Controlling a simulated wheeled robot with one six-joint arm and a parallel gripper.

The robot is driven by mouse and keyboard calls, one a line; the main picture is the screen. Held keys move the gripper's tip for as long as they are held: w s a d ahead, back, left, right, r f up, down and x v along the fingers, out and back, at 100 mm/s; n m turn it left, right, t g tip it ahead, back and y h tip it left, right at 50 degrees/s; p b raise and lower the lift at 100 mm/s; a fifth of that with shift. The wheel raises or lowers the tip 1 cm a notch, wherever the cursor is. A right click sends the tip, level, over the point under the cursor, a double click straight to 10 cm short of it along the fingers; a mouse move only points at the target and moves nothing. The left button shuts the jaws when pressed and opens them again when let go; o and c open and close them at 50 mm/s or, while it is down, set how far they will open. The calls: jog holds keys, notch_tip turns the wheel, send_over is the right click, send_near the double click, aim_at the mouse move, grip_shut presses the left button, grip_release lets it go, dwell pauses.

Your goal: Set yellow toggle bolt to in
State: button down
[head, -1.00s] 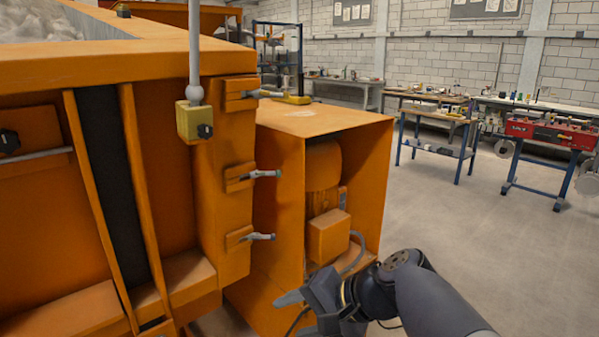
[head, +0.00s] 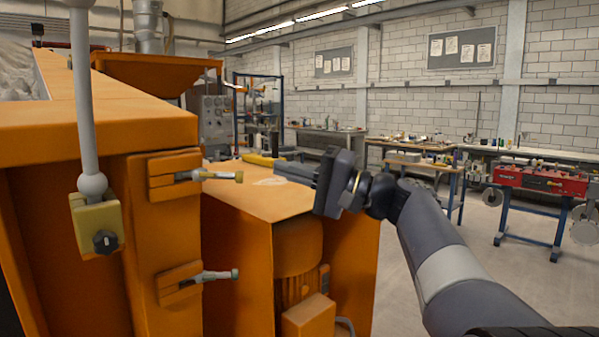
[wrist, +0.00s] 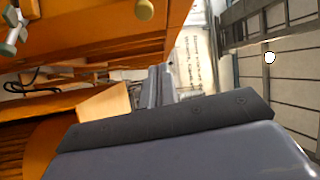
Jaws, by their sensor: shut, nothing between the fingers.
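The yellow toggle bolt (head: 220,176) is the upper bolt on the orange machine's corner post, with a yellowish shank and a grey tip pointing right. Its end appears as a yellow knob (wrist: 145,9) at the top of the wrist view. My gripper (head: 278,170) is shut and empty, its fingers pointing left at about the bolt's height in the picture. A gap separates the fingertips from the bolt. In the wrist view the fingers (wrist: 158,85) point toward the far side.
A second, grey toggle bolt (head: 215,275) sits lower on the post. A grey rod with a yellow block (head: 97,222) hangs at left. An orange cabinet (head: 255,196) with a motor stands below my gripper. A yellow tool (head: 262,160) lies on top.

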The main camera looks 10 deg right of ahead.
jog(key=s+a+p, duration=0.1)
jog(key=a, duration=0.5)
dwell(0.3)
jog(key=shift+s+d, duration=0.1)
